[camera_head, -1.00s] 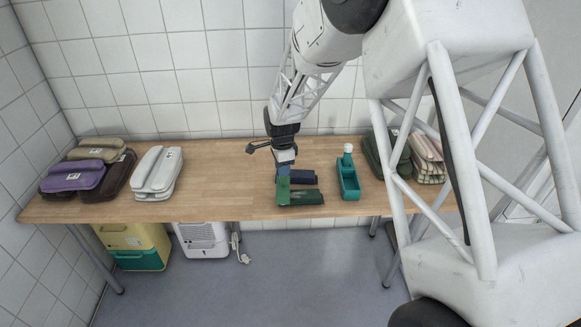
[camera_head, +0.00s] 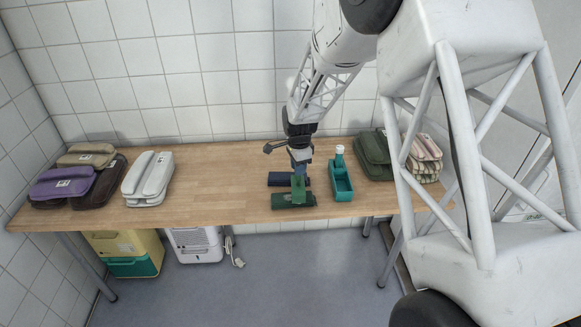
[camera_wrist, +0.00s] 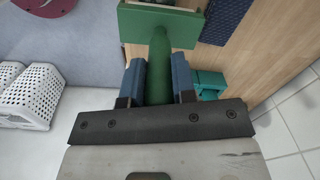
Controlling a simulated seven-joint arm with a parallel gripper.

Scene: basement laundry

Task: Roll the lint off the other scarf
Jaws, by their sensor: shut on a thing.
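My gripper (camera_head: 299,165) points down over the middle of the table (camera_head: 225,170). It is shut on the handle of a green lint roller (camera_wrist: 157,72), which stands between its two blue fingers in the wrist view. A teal caddy (camera_head: 342,186) with a white-capped bottle stands to the right.
Folded purple (camera_head: 62,186), tan (camera_head: 85,156) and brown (camera_head: 105,183) textiles are stacked at the left, beside a pale grey one (camera_head: 149,176). Dark green (camera_head: 372,155) and striped (camera_head: 423,158) bundles lie at the right. Bare wood lies between the grey bundle and the scarves.

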